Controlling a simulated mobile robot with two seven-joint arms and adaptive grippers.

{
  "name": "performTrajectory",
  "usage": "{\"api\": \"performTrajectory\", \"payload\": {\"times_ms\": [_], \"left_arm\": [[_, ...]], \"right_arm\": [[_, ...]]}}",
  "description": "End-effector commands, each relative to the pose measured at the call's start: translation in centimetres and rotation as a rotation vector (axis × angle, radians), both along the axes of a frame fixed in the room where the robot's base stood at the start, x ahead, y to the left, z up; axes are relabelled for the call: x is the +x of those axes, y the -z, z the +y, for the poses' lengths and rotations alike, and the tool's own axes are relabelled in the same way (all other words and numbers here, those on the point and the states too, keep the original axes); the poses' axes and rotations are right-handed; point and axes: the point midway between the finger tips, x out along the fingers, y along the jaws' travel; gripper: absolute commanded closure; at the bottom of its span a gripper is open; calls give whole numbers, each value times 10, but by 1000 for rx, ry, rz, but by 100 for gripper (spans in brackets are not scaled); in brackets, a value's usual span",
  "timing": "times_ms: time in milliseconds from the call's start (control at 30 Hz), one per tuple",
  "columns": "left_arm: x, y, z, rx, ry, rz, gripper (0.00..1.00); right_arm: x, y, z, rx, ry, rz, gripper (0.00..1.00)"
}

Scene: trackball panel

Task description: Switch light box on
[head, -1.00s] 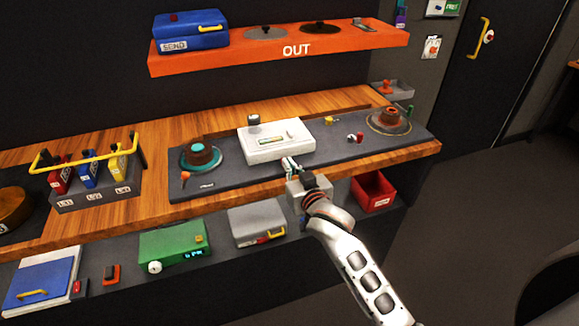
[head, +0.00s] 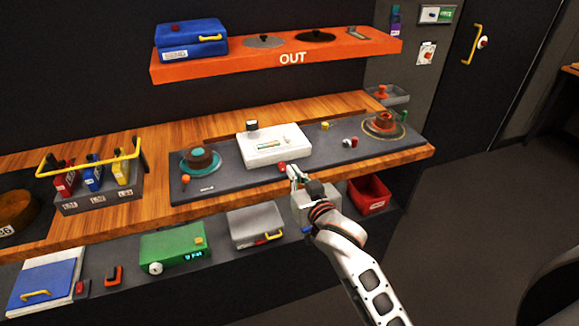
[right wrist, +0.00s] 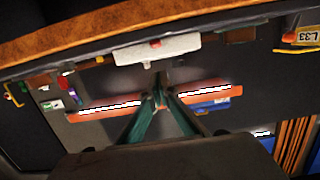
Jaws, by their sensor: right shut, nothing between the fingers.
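A white box (head: 262,153) with a small window on top, which I take to be the light box, sits mid-panel on the dark bench plate (head: 225,183). A small red piece (head: 282,168), like a switch, is at its front edge. My right gripper (head: 293,172) is shut and empty just right of the red piece; I cannot tell whether they touch. In the right wrist view, a white block (right wrist: 185,45) with a red piece (right wrist: 155,43) lies beyond the shut fingertips (right wrist: 160,92). I cannot tell whether the window is lit. My left gripper is not in view.
Round fixtures stand at the left (head: 200,158) and right (head: 384,123) of the plate. Small knobs, including a red-and-white one (head: 350,142), lie to the right. An orange shelf (head: 220,66) hangs above. A green box (head: 172,242) and red bin (head: 370,195) sit below.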

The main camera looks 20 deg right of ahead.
Motion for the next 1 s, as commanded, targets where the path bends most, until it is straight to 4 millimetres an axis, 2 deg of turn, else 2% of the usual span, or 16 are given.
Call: {"api": "performTrajectory", "payload": {"times_ms": [100, 300, 867, 933, 1000], "left_arm": [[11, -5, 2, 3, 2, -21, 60], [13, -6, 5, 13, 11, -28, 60], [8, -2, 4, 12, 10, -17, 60], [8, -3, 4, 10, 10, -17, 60], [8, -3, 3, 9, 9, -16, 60]], "right_arm": [[-21, 1, -1, 1, 0, 2, 100], [-40, 0, -2, -1, 0, 1, 100], [-43, -1, -2, -1, 0, 0, 100], [-45, 4, -2, -4, -3, 7, 100], [-51, 19, -1, -13, -11, 28, 100]]}}
